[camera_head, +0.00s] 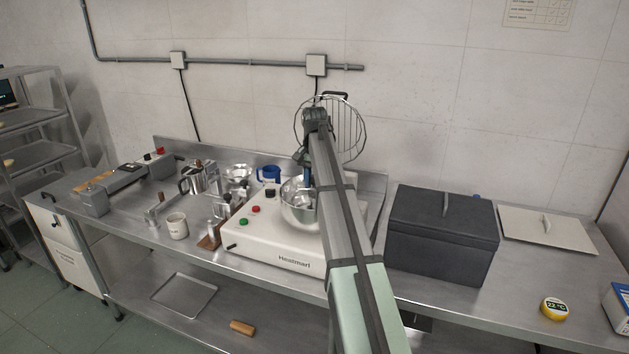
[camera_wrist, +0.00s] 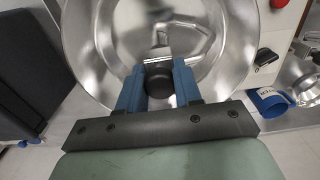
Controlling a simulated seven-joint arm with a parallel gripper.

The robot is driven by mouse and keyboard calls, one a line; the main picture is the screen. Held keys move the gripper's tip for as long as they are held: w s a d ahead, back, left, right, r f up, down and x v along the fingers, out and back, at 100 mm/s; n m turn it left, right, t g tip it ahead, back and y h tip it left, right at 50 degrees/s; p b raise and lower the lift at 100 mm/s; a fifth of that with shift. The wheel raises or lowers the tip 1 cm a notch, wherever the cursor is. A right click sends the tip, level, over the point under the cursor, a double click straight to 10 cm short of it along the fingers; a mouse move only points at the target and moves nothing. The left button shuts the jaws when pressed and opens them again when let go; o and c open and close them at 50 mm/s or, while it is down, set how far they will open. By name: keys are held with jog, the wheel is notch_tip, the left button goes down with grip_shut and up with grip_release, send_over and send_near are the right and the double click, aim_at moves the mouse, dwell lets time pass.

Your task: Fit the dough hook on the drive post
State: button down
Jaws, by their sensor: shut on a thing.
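My gripper (camera_wrist: 158,88) has its blue fingers shut on a black, round-ended piece (camera_wrist: 160,86), which I take to be the top of the dough hook. Bright metal shows just beyond it. The gripper is over the shiny steel bowl (camera_wrist: 85,60), which fills the background of the wrist view. Curved grey shapes inside the bowl may be hook or reflection; I cannot tell. In the head view my gripper (camera_head: 307,180) points down at the bowl (camera_head: 291,213) on the white mixer (camera_head: 275,242). My arm hides much of the mixer, and I cannot make out the drive post.
A wire guard (camera_head: 354,126) stands raised behind my arm. A dark box (camera_head: 440,235) is on the bench to the right.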

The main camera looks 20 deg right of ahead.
jog(key=shift+f, duration=0.7)
dwell(0.3)
jog(key=c, duration=0.7)
grip_release()
notch_tip(320, 180, up, 14)
jog(key=shift+f, duration=0.1)
dwell(0.5)
